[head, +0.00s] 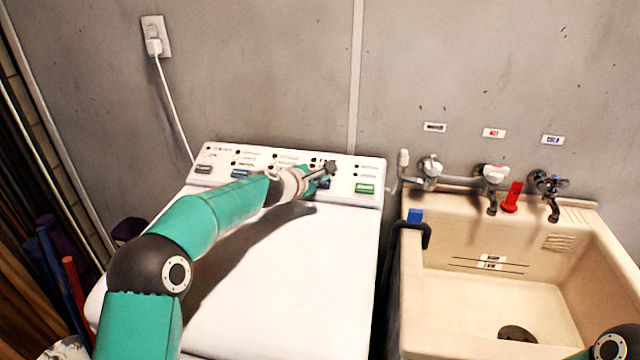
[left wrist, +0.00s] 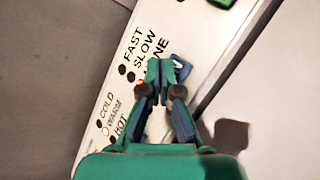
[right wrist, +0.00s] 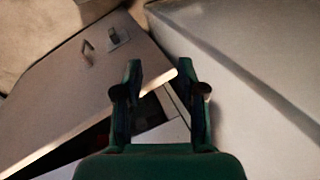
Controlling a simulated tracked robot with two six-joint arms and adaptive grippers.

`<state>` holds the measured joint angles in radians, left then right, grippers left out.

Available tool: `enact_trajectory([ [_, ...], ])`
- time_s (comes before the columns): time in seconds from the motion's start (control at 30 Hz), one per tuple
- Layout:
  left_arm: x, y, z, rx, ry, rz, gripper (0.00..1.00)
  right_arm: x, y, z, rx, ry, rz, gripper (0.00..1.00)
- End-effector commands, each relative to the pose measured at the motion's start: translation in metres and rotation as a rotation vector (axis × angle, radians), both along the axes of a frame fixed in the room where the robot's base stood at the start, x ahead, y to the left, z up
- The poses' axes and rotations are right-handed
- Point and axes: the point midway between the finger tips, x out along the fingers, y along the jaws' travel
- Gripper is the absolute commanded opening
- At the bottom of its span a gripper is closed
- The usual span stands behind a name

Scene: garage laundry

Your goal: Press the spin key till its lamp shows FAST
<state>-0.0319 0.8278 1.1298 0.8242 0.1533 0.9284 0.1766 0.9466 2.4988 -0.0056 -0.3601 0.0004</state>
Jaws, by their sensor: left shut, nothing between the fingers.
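The washer's control panel (head: 225,160) stands at the back of its white lid. The blue spin key (left wrist: 179,62) shows partly beyond my left gripper's fingertips in the left wrist view. The spin lamps sit beside the words FAST (left wrist: 133,45), SLOW and NONE. My right gripper (right wrist: 155,82) is open and empty, away from the panel.
A green key (head: 364,188) is right of the spin key, and a dark grey key (head: 203,170) is at the panel's left. The beige sink (head: 415,300) with taps stands right of the washer. A plugged cord (head: 172,100) runs down behind the panel.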

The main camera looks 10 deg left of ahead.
Motion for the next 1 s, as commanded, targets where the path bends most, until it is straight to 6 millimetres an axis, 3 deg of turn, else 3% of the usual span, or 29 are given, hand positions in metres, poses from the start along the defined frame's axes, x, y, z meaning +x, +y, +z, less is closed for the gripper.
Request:
enact_trajectory([
  [1.0, 0.0032, 0.0003, -0.0076, 0.0, 0.0, 0.0, 0.0, 0.0, 0.0, -0.0037, 0.0, 0.0, 0.0, 0.4],
])
